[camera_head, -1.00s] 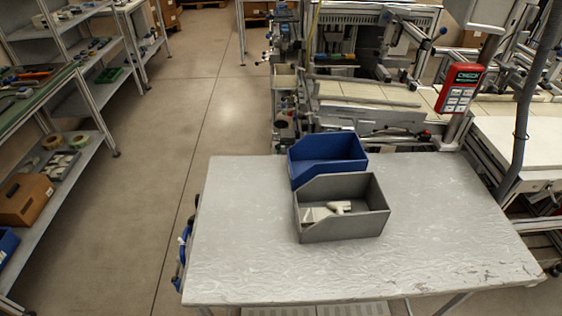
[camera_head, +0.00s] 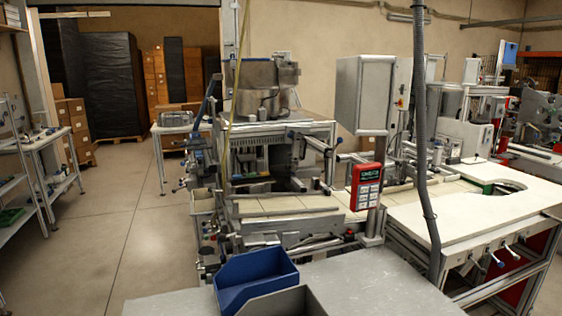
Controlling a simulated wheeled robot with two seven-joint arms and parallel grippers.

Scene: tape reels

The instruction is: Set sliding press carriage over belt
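A large machine with a belt (camera_head: 285,205) of pale segments stands ahead in the middle of the head view. A metal press-like assembly (camera_head: 300,150) stands behind the belt's near part; I cannot tell for certain which part is the sliding press carriage. A red control pendant (camera_head: 367,186) with pale buttons is mounted at the right of the belt. Neither of my grippers shows in this view.
A grey table (camera_head: 370,285) fills the near foreground, with a blue bin (camera_head: 255,277) and a grey bin (camera_head: 285,303) on it. A grey hose (camera_head: 420,130) hangs at the right beside a white worktop (camera_head: 465,205). Open floor (camera_head: 130,235) lies left, with shelving (camera_head: 45,160) beyond.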

